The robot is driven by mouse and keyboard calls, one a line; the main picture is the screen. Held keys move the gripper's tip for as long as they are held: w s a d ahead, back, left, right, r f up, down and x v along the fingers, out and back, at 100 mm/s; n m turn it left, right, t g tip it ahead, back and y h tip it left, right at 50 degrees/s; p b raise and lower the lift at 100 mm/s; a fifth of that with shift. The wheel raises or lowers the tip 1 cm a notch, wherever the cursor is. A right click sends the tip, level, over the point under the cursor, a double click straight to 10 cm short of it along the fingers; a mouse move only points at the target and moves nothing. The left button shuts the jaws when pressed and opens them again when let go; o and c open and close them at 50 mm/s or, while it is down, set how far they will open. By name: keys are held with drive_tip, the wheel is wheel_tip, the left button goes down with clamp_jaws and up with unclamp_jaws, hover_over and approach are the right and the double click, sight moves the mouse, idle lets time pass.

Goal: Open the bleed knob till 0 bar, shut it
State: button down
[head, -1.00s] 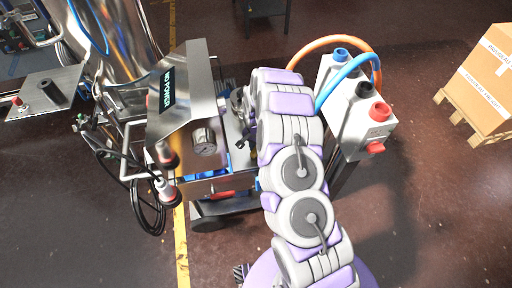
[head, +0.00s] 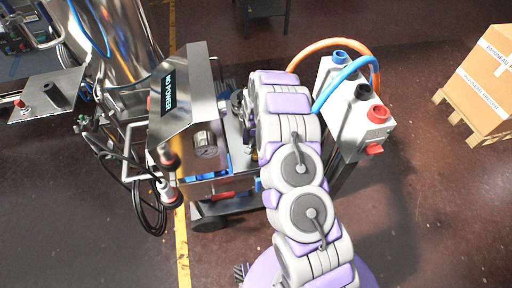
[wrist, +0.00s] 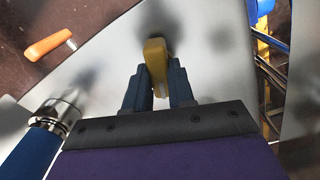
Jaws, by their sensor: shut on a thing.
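In the wrist view my gripper (wrist: 160,92) has its two dark fingers closed on a yellow knob (wrist: 155,55), one finger on each side. The knob stands out in front of a grey metal panel (wrist: 105,68). I take this yellow knob for the bleed knob. No pressure gauge reading can be made out in either view. In the head view my grey and purple arm reaches to the right side of the steel machine (head: 185,95) and hides the knob and my gripper.
An orange handle (wrist: 48,45) and a steel fitting with a blue hose (wrist: 48,122) are left of the fingers. A carton (head: 490,75) on a pallet is far right.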

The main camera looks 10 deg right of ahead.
sight(256, 150)
drive_tip(key=n, duration=0.6)
drive_tip(key=shift+s+a+f+n+p, duration=0.1)
drive_tip(key=shift+s+f+n+p, duration=0.05)
drive_tip(key=shift+s+n+p, duration=0.15)
drive_tip(key=n, duration=0.6)
drive_tip(key=shift+n, duration=0.3)
drive_tip(key=c, duration=1)
unclamp_jaws()
drive_tip(key=shift+o, duration=0.2)
drive_tip(key=shift+w, duration=0.1)
drive_tip(key=shift+r, duration=0.25)
drive_tip(key=shift+w+r, duration=0.1)
drive_tip(key=shift+r, duration=0.15)
wheel_tip(256, 150, up, 16)
drive_tip(key=p, duration=0.2)
drive_tip(key=shift+r+p, duration=0.25)
drive_tip(key=shift+p, duration=0.1)
